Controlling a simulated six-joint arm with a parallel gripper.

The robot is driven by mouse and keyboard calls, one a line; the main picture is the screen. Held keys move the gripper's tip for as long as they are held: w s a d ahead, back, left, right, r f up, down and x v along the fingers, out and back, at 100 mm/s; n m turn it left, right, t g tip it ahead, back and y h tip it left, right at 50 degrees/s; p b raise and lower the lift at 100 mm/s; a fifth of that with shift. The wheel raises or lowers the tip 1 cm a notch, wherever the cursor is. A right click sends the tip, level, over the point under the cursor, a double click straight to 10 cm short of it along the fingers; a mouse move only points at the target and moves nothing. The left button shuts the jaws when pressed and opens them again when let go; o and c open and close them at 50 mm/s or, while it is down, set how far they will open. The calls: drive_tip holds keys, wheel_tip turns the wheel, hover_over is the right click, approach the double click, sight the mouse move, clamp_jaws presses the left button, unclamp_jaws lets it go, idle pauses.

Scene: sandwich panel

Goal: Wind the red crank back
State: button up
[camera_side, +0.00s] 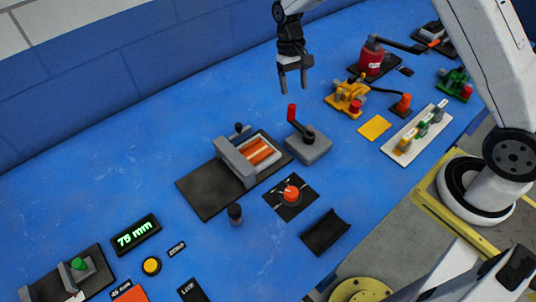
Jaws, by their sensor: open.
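The red crank (292,114) has an upright red handle on a dark arm, mounted on a grey box (312,150) near the middle of the bench. My gripper (293,90) hangs in the air above and behind the handle in the picture, pointing down. Its fingers are apart and nothing is between them. A small gap shows between the fingertips and the top of the handle.
A grey press frame (235,162) on a black plate, holding an orange-striped piece, stands left of the crank box. An orange knob (291,194) is in front. Yellow (347,98) and red (370,63) devices stand to the right. Blue bench is clear at left.

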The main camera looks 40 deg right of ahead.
sight(292, 105)
drive_tip(key=shift+w+f+g, duration=0.5)
drive_tip(key=shift+w+f, duration=0.3)
drive_tip(key=shift+f, duration=0.05)
drive_tip(key=shift+x, duration=3.9)
drive_tip(key=shift+a, duration=0.15)
clamp_jaws()
drive_tip(key=shift+r, duration=0.1)
